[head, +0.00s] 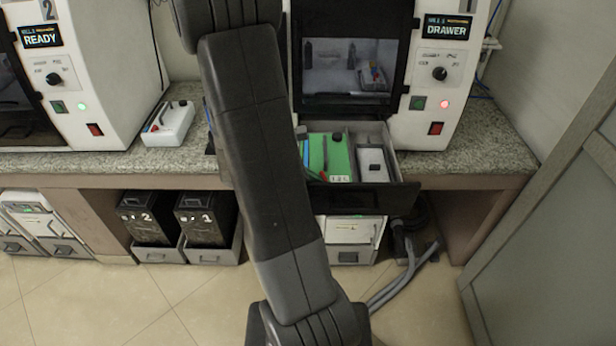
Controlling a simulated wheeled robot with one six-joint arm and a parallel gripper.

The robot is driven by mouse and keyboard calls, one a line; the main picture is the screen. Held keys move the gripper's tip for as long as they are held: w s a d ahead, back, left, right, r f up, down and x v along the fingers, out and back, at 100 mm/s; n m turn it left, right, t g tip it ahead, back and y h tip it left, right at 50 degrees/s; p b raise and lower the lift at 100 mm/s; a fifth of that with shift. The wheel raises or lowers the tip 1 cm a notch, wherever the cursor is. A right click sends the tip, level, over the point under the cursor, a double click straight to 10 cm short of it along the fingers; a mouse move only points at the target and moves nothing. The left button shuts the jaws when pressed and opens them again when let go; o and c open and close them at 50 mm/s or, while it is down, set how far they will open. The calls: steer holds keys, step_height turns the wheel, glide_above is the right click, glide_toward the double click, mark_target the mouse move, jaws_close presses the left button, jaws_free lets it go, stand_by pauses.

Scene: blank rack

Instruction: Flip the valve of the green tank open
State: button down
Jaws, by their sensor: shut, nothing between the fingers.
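The green tank (340,160) lies in the open drawer of the right-hand machine, just right of my arm. It has a black knob near its back edge and a small white label at its front. A thin dark bar runs along its top, and bits of red and blue show at its left side, partly behind my arm. I cannot tell how the valve lever stands. My arm crosses the middle of the view and covers the tank's left part. My gripper is not visible.
The drawer (372,197) also holds a white-grey box (373,162) right of the tank. The right machine (437,75) reads DRAWER, the left machine (95,65) reads READY. A white tank (170,128) with a red lever stands on the counter (85,163). Black canisters (206,220) sit below.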

steer(key=shift+w+a, duration=0.1)
steer(key=shift+w, duration=0.05)
steer(key=shift+w+a, duration=0.35)
steer(key=shift+w, duration=0.2)
stand_by(0.4)
